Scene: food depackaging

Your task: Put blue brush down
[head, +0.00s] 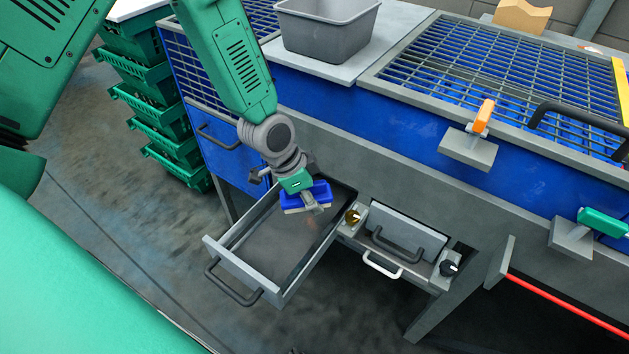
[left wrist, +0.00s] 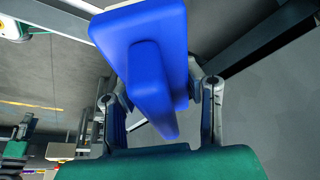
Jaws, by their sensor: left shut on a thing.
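The blue brush (head: 308,196) is in my left gripper (head: 308,201), over the back part of the open grey drawer (head: 277,245). In the left wrist view the brush (left wrist: 145,45) fills the middle, its blue handle ridge between the two fingers of the gripper (left wrist: 160,105). The left gripper is shut on the brush. I cannot tell whether the brush touches the drawer floor or hangs just above it. The visible drawer floor looks bare. My right gripper is not in view.
A grey bin (head: 327,29) stands on the bench, and green crates (head: 150,100) are stacked left.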

